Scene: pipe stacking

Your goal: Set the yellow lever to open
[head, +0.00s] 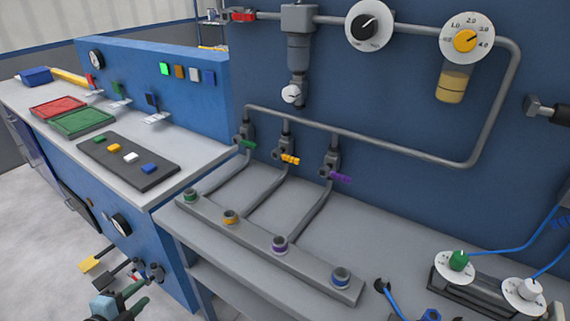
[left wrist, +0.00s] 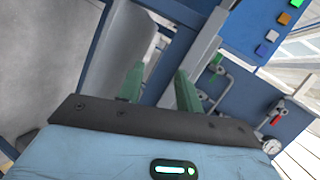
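The yellow lever (head: 290,159) is on the middle of three small valves below the grey pipe on the blue wall. It points right, across the line of its downward pipe. A green lever (head: 247,144) is on the valve to its left and a purple lever (head: 341,178) on the valve to its right. My left gripper (head: 137,303) is low at the bottom left, beside the blue bench front and far from the yellow lever. In the left wrist view its two green fingers (left wrist: 160,88) stand apart with nothing between them.
A grey manifold (head: 255,236) with coloured ports lies on the bench below the valves. Red (head: 59,106) and green (head: 83,121) trays and a dark block board (head: 128,160) are on the left bench. Dials (head: 460,260) with blue cables stand at the lower right.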

